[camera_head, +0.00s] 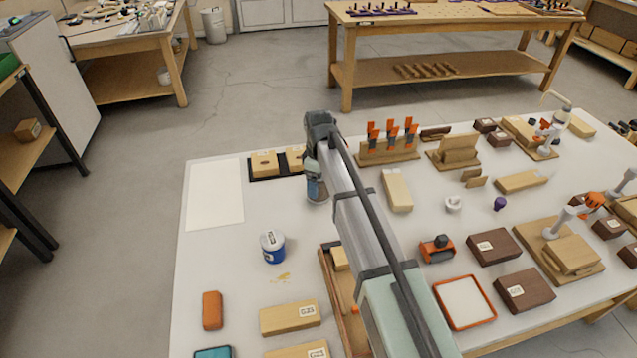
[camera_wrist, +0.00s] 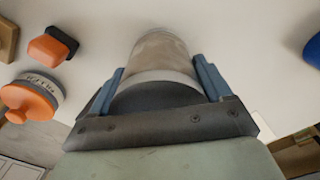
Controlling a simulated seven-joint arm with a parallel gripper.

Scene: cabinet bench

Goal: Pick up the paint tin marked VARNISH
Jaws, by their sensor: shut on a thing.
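My gripper (camera_wrist: 160,82) is shut on a grey-beige cylinder, which looks like a tin (camera_wrist: 160,48), with one blue finger on each side of it. No marking can be read on the part that shows, so I cannot tell if it says VARNISH. In the head view my gripper (camera_head: 317,190) points down over the far left part of the white bench; the held tin cannot be made out clearly there. A blue and white tin (camera_head: 272,247) stands upright nearer the front, apart from my gripper. Its label is too small to read.
A white sheet (camera_head: 214,194) lies at the bench's left edge, and a dark tray (camera_head: 265,165) with wooden blocks lies behind. An orange block (camera_head: 212,310) is at the front left. The wrist view shows an orange round thing with a lettered grey band (camera_wrist: 30,97).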

